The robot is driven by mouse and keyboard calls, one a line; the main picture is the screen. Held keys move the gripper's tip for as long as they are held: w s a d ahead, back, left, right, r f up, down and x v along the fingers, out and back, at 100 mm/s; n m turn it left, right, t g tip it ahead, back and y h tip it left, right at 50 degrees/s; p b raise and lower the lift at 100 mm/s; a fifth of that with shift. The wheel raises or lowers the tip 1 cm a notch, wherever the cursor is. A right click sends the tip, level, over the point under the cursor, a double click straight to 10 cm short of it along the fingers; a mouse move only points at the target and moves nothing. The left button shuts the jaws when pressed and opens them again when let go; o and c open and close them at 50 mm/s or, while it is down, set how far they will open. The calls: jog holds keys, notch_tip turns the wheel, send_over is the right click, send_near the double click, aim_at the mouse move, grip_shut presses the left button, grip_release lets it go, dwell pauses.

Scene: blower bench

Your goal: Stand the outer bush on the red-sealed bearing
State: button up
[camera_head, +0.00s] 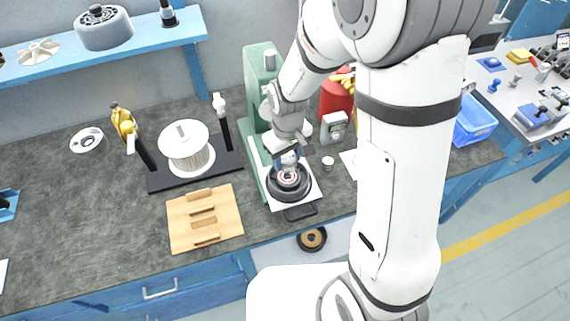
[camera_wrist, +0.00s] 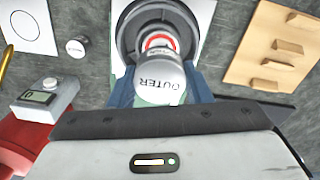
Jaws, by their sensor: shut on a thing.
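The outer bush (camera_wrist: 158,82) is a pale grey cylinder marked OUTER, held between the blue fingers of my gripper (camera_wrist: 158,92) in the wrist view. In the head view my gripper (camera_head: 289,156) is just above the dark round housing (camera_head: 273,187) on the press. The red-sealed bearing (camera_wrist: 157,38) shows as a red ring around a pale centre, inside the dark housing, partly hidden by the bush. The bearing also shows in the head view (camera_head: 289,178). I cannot tell whether the bush touches it.
A green press (camera_head: 257,70) stands behind the housing. A wooden rack (camera_head: 180,230) and a white spool-like part (camera_head: 182,140) on a black stand are to the left. A grey meter (camera_head: 334,127) and a red container (camera_head: 333,100) are close on the right.

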aim_at(287, 167)
notch_tip(287, 167, down, 4)
jog(key=shift+r, duration=0.15)
jog(key=shift+s, duration=0.1)
jog(key=shift+f+b, duration=0.35)
jog(key=shift+f, duration=0.15)
jog(key=o, duration=1.1)
jog(key=shift+o, duration=0.2)
